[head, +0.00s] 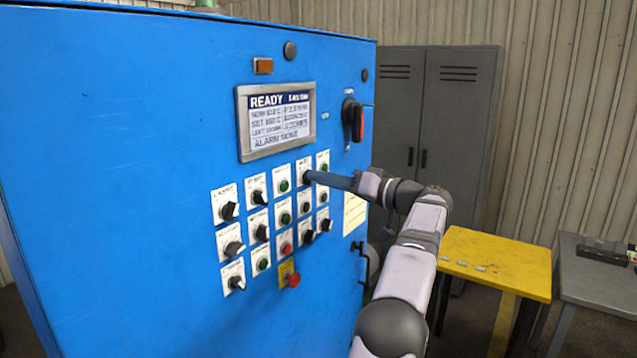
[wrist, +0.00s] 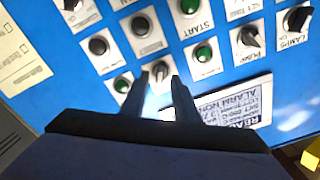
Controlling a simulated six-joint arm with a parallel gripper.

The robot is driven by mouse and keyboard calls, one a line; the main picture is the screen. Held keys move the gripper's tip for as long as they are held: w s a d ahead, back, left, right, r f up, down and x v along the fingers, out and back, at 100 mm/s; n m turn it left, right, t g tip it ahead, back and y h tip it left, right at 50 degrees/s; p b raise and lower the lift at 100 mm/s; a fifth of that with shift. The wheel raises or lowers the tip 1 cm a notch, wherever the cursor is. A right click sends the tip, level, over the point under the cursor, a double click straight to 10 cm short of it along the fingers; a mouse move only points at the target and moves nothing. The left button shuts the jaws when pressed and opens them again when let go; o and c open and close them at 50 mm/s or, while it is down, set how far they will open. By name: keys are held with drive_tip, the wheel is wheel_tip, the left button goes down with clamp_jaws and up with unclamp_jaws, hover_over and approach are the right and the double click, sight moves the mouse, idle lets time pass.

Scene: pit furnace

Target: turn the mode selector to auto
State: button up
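The mode selector is a dark knob on a white plate, fourth in the top row of the blue cabinet's controls. It shows in the wrist view (wrist: 160,70), and in the head view (head: 306,176) it is partly covered by my gripper. My gripper (head: 313,177) reaches the panel from the right. In the wrist view the two fingers of my gripper (wrist: 162,84) are apart, one on each side of the selector. I cannot tell whether they touch it. Which setting the selector points to is too small to read.
A green button (wrist: 203,52) and another green button (wrist: 122,85) flank the selector closely. The display (head: 277,119) reading READY is above the controls. A red emergency button (head: 292,280) sits below. A yellow table (head: 500,262) and grey lockers (head: 440,130) stand at right.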

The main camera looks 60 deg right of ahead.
drive_tip(key=shift+s+b, duration=0.75)
drive_tip(key=shift+s, duration=1.85)
